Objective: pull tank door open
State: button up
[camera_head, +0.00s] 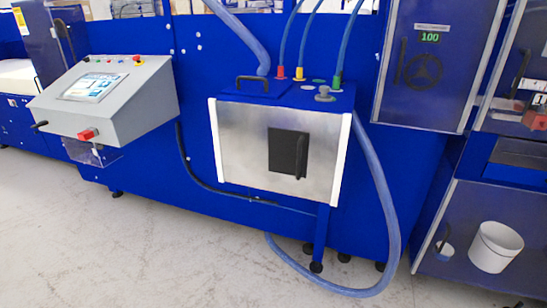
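A blue tank with a brushed-metal front (241,147) stands in the middle, against the blue machine. A small dark square door (282,150) is set in its front and looks shut. A black vertical handle (301,156) is on the door's right side. A blue lid (267,97) with a black handle (252,80) lies on the tank's top left and looks closed. My gripper is not in view.
A grey control console (122,98) with a screen stands at left. Several hoses run from the tank top, and a thick blue hose (388,220) loops to the floor at its right. A white bucket (494,246) is at lower right. The floor (150,250) in front is clear.

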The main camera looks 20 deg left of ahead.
aim_at(299, 153)
jog(key=z, duration=0.05)
jog(key=k, duration=1.15)
jog(key=u, duration=0.7)
jog(key=i, duration=1.1)
jog(key=z, duration=0.55)
